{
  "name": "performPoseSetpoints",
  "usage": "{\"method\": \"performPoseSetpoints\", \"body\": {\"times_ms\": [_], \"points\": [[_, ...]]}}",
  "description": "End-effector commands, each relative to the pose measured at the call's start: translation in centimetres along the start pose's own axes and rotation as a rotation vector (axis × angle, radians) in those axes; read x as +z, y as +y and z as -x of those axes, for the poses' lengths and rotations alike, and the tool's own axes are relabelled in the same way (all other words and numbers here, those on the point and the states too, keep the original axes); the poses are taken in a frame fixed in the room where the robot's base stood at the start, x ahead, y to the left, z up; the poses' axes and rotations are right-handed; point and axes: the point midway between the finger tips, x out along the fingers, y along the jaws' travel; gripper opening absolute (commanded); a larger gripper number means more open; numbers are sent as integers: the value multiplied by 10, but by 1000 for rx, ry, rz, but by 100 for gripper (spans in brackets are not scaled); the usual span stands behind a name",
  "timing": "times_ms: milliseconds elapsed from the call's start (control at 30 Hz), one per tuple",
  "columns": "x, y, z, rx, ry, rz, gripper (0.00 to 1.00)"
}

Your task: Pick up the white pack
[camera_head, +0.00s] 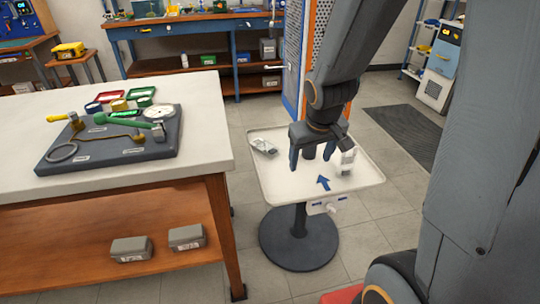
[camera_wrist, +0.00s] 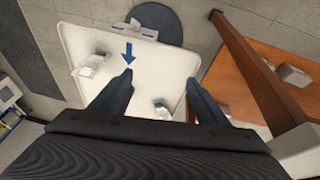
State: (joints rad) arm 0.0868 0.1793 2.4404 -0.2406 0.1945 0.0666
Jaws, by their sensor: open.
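A white pack (camera_head: 345,163) with grey markings sits on the right part of the white tray table (camera_head: 282,190); in the wrist view the pack (camera_wrist: 91,64) is at left, outside the fingers. A second small grey-and-white item (camera_head: 263,147) lies at the tray's left, and in the wrist view it (camera_wrist: 162,109) shows between the fingers, near my palm. My gripper (camera_head: 316,163) is open and empty above the tray, fingers down; in the wrist view its fingertips (camera_wrist: 159,77) straddle bare tray. My arm and gripper partly cover the tray's back in the head view.
A blue arrow (camera_head: 323,182) marks the tray. A workbench (camera_head: 205,150) at left holds a dark board (camera_head: 110,150) with gauge and fittings; grey boxes (camera_head: 131,249) sit on its shelf. A round dark base (camera_head: 290,250) stands under the tray. Floor shows around the stand.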

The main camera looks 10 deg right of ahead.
Motion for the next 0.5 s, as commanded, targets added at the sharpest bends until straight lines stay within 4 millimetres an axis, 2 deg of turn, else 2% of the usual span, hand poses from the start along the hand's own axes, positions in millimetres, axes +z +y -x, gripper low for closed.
{"method": "performPoseSetpoints", "body": {"times_ms": [33, 200, 300, 500], "points": [[-20, 10, -38, 7, 57, 13, 69], [-89, 28, -117, -10, 282, 88, 69], [-123, 30, -157, -46, 405, 134, 69], [-166, 24, -216, -148, 606, 209, 69]]}}
